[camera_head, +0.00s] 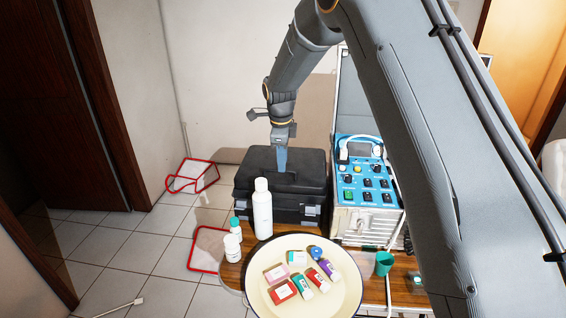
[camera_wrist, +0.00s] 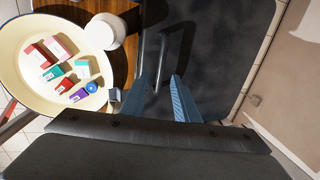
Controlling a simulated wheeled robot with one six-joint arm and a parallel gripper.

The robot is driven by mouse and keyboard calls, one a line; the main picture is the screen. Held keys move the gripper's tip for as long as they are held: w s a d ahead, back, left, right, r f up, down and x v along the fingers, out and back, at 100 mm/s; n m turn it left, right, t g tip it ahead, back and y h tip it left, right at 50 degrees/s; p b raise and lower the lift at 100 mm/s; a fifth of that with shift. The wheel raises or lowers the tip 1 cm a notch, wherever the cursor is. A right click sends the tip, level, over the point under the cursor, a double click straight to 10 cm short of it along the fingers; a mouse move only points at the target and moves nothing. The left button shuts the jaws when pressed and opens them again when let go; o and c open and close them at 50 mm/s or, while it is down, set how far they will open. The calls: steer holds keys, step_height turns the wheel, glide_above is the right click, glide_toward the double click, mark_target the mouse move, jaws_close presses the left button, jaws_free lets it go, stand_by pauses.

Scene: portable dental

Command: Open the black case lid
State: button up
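The black case (camera_head: 252,181) stands on the wooden table, upright, with its lid down and grey latches on its front. My gripper (camera_head: 281,168) points down at the top of the case. In the wrist view the case lid (camera_wrist: 230,50) fills the upper right, and a dark handle (camera_wrist: 188,40) shows near its edge. My gripper (camera_wrist: 160,82) has its two blue fingers apart there, with part of the handle seen between them. I cannot tell whether the fingers touch the handle or lid.
A cream round tray (camera_head: 345,293) with several small boxes is at the front. A blue-panelled dental unit (camera_head: 366,215) stands right of the case. Red-framed items (camera_head: 193,175) lie on the floor left.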

steer(key=shift+w+f, duration=0.2)
steer(key=shift+f, duration=0.9)
jaws_close()
